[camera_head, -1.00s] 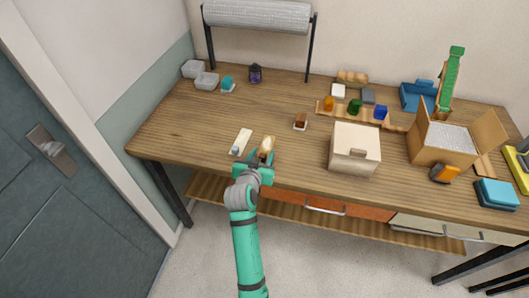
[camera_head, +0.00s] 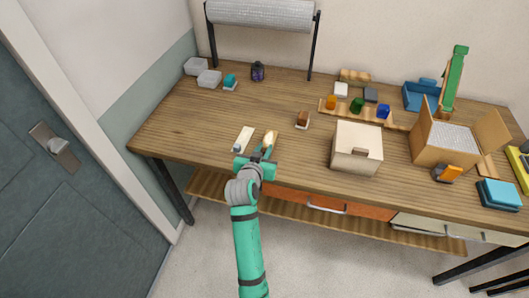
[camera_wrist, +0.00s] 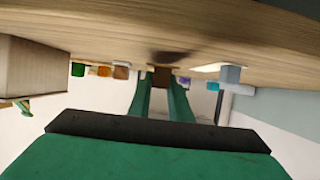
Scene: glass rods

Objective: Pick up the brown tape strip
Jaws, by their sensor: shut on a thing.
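My gripper (camera_head: 263,152) is at the front edge of the wooden table, reaching low over the top. In the wrist view its two green fingers (camera_wrist: 163,84) are shut on a small brown piece (camera_wrist: 162,76), which looks like the brown tape strip. In the head view a tan and cream strip (camera_head: 270,137) shows just beyond the fingertips. Its near end is hidden by the fingers, and I cannot tell whether it is clear of the table.
A white card with a grey-blue block (camera_head: 243,138) lies close left of the gripper. A brown block (camera_head: 302,118) sits on a small card to the right. A pale wooden box (camera_head: 356,148) stands farther right.

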